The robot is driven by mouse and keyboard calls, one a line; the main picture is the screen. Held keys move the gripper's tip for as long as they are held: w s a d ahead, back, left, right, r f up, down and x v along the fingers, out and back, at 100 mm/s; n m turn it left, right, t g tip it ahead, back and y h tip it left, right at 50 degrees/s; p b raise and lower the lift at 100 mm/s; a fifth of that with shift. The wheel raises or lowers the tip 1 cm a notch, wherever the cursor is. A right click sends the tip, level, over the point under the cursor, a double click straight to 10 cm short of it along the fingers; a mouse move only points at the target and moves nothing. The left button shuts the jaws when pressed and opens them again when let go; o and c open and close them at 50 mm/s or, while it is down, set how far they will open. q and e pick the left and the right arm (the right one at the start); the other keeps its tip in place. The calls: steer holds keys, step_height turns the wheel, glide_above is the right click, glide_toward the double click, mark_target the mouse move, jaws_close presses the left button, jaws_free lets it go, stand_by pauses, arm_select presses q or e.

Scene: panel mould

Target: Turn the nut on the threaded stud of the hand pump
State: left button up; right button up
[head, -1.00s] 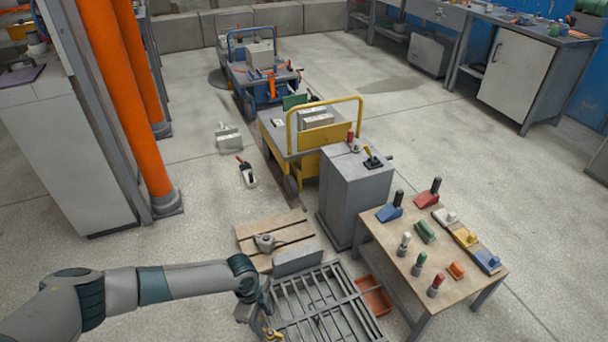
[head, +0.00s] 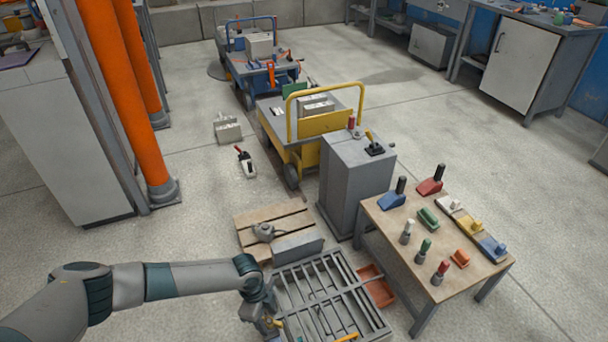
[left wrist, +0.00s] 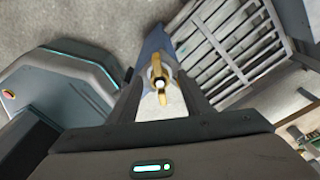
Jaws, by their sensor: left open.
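A brass winged nut (left wrist: 160,80) sits on a pale stud end in the left wrist view, in front of a blue-grey body (left wrist: 155,45) that looks like part of the hand pump. My left gripper (left wrist: 160,92) is open, with one dark finger on each side of the nut. I cannot tell whether either finger touches it. In the head view my left gripper (head: 266,322) is low, at the left edge of the grating, with a small yellow bit of the nut (head: 277,323) beside it. Most of the pump is hidden there. My right gripper is not in view.
A metal grating (head: 318,285) lies right of the gripper, with an orange tray (head: 377,287) beside it. A wooden pallet (head: 270,222) is behind. A grey cabinet (head: 352,185) and a table with several coloured tools (head: 450,275) stand further right.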

arm_select(q)
jaws_close()
steer(key=shift+f+m+b, duration=0.2)
steer(key=shift+m+b, duration=0.65)
steer(key=shift+m, duration=0.05)
steer(key=shift+r+m+b, duration=0.1)
steer(key=shift+m+b, duration=0.25)
steer(key=shift+m, duration=0.35)
steer(key=shift+r, duration=0.1)
steer(key=shift+m+g+b, duration=0.3)
steer(key=shift+m+b, duration=0.3)
steer(key=shift+m, duration=0.2)
steer(key=shift+w+m+y+b, duration=0.1)
steer(key=shift+m+y+b, duration=0.25)
steer(key=shift+m, duration=0.45)
